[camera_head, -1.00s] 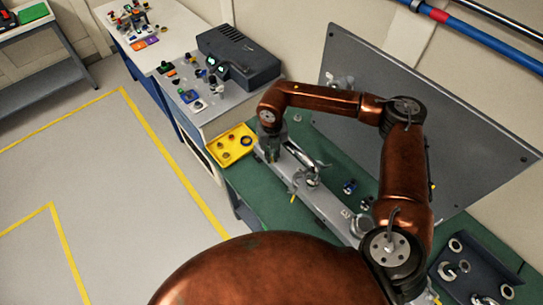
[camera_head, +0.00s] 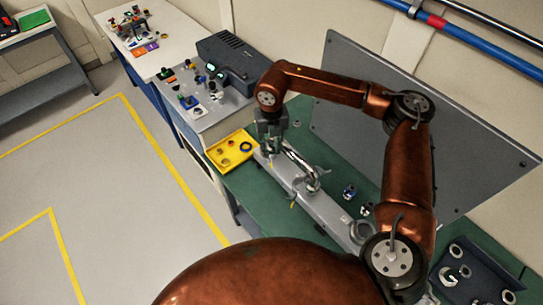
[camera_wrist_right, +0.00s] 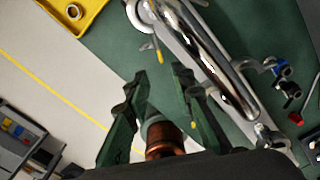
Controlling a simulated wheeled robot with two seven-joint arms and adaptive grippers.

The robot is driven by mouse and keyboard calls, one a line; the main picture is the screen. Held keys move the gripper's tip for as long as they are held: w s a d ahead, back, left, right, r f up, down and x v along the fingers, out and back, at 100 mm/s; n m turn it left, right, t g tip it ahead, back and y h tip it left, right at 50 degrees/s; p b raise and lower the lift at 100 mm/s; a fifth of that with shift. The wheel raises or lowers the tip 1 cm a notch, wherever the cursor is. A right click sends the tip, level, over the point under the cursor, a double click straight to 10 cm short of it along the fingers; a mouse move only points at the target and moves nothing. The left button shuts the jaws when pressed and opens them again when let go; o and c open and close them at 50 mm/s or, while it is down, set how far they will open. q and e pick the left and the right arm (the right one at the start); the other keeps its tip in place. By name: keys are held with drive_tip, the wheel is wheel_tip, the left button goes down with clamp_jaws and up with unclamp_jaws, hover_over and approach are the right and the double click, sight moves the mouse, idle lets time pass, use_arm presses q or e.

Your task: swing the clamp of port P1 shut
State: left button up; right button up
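A grey rail (camera_head: 325,212) lies on the green bench, carrying a bent chrome pipe (camera_head: 298,160), which fills the upper middle of the right wrist view (camera_wrist_right: 205,45). A metal clamp (camera_head: 313,183) sits around the pipe's near end with its curved arms spread apart. Yellow tags hang beside the rail. No port label is readable, so I cannot tell which is P1. My right gripper (camera_head: 271,143) hovers at the rail's far end, left of the pipe. In its wrist view the fingers (camera_wrist_right: 163,95) are apart with nothing gripped. My left gripper is not in view.
A yellow tray (camera_head: 212,157) with rings is left of the rail. Small blue-and-black fittings (camera_head: 349,192) lie right of it. A grey upright panel (camera_head: 430,135) stands behind, and a dark tray (camera_head: 490,270) is at lower right. A dark instrument (camera_head: 240,62) stands beyond.

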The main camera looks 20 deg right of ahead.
drive_tip(key=shift+r, duration=1.45)
drive_tip(key=shift+c, duration=0.2)
